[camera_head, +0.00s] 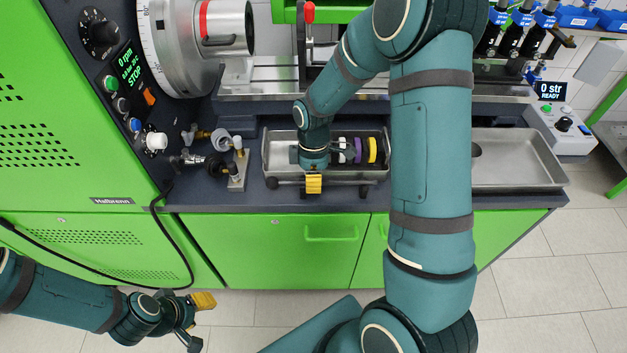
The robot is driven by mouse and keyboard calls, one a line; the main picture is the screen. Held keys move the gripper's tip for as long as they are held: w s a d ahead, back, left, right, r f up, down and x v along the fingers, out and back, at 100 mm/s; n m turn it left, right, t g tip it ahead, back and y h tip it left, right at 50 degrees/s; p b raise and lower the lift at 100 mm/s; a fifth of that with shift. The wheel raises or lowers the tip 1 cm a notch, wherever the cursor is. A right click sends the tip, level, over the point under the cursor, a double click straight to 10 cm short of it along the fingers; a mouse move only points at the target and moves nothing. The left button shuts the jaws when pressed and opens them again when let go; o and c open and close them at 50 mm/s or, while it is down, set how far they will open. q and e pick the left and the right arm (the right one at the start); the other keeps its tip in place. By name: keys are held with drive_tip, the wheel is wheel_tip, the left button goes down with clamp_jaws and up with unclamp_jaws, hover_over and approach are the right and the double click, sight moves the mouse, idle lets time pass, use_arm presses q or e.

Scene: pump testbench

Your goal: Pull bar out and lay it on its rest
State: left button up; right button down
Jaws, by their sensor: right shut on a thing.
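A dark bar with a round end (271,183) shows along the front of a shallow metal tray (268,155) on the bench. My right gripper (314,184) reaches down over the front of this tray, with a yellow fingertip at the tray's front edge. It is shut, and the bar seems to be what it holds; the grip itself is hidden by the gripper. I cannot make out a rest for the bar. My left gripper (198,320) is low at the left, in front of the cabinets, with its fingers apart and empty.
White, purple and yellow rings (372,150) stand in the tray just right of my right gripper. A fitting on a metal plate (238,170) stands to the left. A second metal tray (515,158) lies right of my arm. A machine with a chuck (165,45) stands behind.

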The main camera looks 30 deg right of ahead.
drive_tip(key=shift+f+b, duration=0.3)
drive_tip(key=shift+f, duration=0.15)
idle(0.5)
